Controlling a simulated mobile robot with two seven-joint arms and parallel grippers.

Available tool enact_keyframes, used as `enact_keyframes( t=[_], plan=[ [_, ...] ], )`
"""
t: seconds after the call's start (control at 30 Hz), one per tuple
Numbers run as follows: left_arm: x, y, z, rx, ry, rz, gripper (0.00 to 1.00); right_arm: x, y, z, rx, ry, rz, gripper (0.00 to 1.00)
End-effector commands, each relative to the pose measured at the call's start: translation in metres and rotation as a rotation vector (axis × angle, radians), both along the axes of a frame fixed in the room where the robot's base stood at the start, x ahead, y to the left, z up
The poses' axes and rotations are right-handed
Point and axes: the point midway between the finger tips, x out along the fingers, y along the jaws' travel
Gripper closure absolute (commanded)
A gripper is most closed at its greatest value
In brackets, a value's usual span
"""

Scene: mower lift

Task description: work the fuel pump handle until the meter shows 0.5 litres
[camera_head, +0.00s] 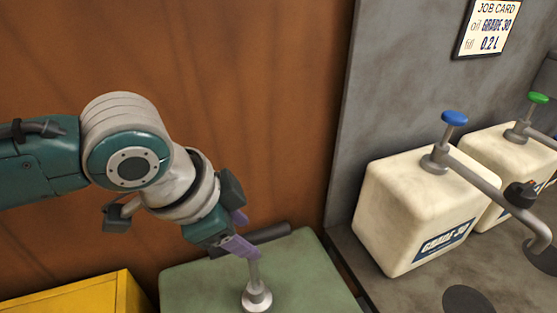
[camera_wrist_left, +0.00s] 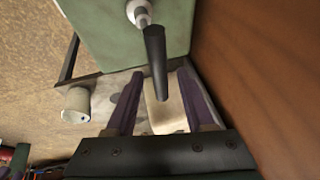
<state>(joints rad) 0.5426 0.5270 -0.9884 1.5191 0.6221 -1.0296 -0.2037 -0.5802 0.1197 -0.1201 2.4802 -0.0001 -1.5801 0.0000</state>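The fuel pump stands on a green tank (camera_head: 315,275): a grey post (camera_head: 256,285) with a black bar handle (camera_head: 272,236) across its top. My left gripper (camera_head: 239,233) is at the handle, with one purple finger on each side of it. In the left wrist view, the handle (camera_wrist_left: 155,60) reaches in between the open fingers (camera_wrist_left: 160,100), with gaps visible on both sides. The green tank also shows there (camera_wrist_left: 105,35). I cannot see a meter reading. My right gripper is not in view.
A yellow box (camera_head: 85,297) stands left of the tank, before a brown wall. At right, a cream GRADE-30 can (camera_head: 400,215) with a blue-topped pump (camera_head: 454,118) stands beside a green-topped one (camera_head: 510,160).

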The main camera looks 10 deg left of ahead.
Motion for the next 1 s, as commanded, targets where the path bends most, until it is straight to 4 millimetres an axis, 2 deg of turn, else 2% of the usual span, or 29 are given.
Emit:
enact_keyframes(
  t=[0.37,0.8,1.0],
  plan=[
    [-0.002,0.003,0.004,0.002,0.002,0.001,0.43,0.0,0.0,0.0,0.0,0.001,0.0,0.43],
    [-0.028,0.018,0.067,0.003,-0.002,-0.002,0.43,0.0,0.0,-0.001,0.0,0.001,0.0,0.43],
    [-0.035,0.022,0.086,0.002,0.0,0.0,0.43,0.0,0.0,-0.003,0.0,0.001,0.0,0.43]
  ],
)
